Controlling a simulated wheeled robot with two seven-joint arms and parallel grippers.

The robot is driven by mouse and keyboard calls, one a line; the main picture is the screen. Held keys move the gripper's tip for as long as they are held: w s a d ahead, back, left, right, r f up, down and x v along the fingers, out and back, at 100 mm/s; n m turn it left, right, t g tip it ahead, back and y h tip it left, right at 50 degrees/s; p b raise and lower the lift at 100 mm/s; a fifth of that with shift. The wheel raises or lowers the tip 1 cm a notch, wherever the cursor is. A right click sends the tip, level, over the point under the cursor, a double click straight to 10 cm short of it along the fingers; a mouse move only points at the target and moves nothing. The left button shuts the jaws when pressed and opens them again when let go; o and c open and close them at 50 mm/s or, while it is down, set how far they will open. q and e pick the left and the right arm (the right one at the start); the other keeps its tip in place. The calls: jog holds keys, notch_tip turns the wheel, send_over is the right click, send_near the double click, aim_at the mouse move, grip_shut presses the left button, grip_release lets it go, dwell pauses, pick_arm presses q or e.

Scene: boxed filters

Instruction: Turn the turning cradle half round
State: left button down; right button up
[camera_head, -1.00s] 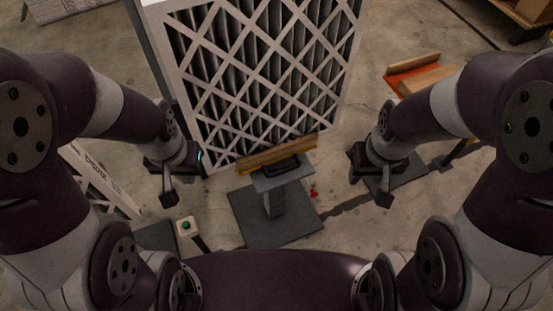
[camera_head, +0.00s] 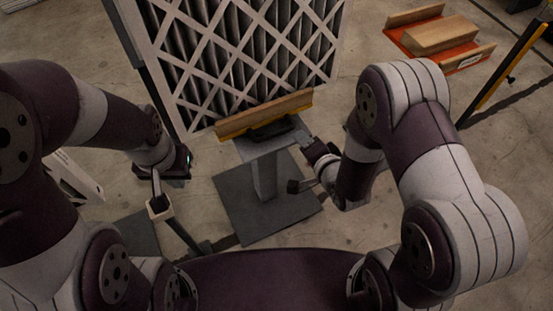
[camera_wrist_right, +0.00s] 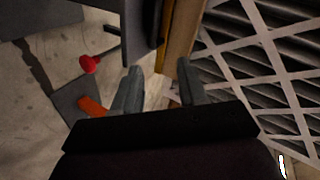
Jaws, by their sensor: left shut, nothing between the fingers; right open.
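The turning cradle stands in the middle of the head view: a grey top (camera_head: 272,143) on a pedestal, with a wooden rail (camera_head: 262,115) edged in yellow and a black handle. The big lattice-faced filter (camera_head: 235,65) stands upright at the rail. The rail (camera_wrist_right: 182,45) and filter (camera_wrist_right: 265,75) also show in the right wrist view. My right gripper (camera_head: 309,146) is at the right edge of the grey top. In its wrist view it is open (camera_wrist_right: 158,70), pointing toward the rail; contact cannot be told. My left gripper (camera_head: 186,162) is shut and empty, left of the cradle.
A dark base plate (camera_head: 235,205) lies under the pedestal. A post with a small box (camera_head: 160,208) stands below my left gripper. A red knob (camera_wrist_right: 90,64) shows in the wrist view.

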aim_at(276, 135)
jog(key=s+a+f+m+t+y+b, duration=0.2)
jog(key=s+f+m+t+b, duration=0.1)
jog(key=f, duration=0.2)
jog(key=b+x, duration=0.2)
jog(key=x, duration=1)
jog(key=shift+a+b, duration=0.15)
jog(key=shift+b, duration=0.2)
pick_arm(q)
notch_tip(276, 135, down, 8)
jog(key=shift+s+f, duration=0.15)
jog(key=shift+f, duration=0.1)
pick_arm(e)
grip_shut()
